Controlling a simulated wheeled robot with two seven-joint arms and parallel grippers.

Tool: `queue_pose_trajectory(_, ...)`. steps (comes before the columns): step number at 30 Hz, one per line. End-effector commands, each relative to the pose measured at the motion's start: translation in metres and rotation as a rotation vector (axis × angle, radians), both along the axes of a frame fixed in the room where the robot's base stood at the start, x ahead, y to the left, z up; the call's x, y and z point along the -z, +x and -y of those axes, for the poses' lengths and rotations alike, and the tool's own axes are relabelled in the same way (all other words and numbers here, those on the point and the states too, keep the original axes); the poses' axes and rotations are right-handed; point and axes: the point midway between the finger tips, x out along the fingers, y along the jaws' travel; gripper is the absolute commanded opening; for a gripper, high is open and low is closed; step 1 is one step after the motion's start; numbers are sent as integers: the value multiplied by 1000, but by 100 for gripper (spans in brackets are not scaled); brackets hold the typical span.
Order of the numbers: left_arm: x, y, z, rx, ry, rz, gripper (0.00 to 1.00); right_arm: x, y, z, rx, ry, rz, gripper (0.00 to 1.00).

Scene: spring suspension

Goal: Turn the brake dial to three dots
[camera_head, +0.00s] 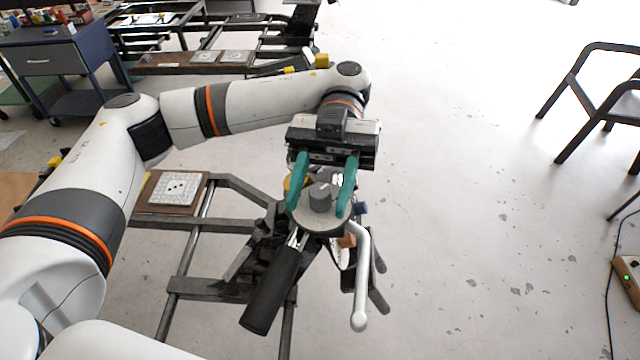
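The brake dial (320,194) is a grey knob on a round light-grey plate, on top of a dark mechanism. Dot marks on the plate are too small to read, so I cannot tell the dial's setting. My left gripper (321,203) has two green fingers, one on each side of the knob. The fingers are apart, with gaps to the knob on both sides. My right gripper is not in view.
A black-gripped lever (272,290) and a white ball-ended lever (361,285) extend down from the dial. A dark metal frame (205,287) lies below, with a patterned white plate (178,188) at left. A dark chair (600,100) stands at right. The floor between is clear.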

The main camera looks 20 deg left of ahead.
Motion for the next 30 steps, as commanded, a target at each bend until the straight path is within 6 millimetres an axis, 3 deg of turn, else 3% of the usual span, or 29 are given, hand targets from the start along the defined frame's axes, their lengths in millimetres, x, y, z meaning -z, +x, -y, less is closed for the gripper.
queue_pose_trajectory(8, -11, 0, 0, -1, -2, 3, 43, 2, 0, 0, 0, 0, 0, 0)
queue_pose_trajectory(22, -91, 0, 0, 0, -1, 2, 43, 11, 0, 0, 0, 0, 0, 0)
queue_pose_trajectory(30, -100, 0, 0, 0, 0, 0, 43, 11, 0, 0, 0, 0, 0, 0)
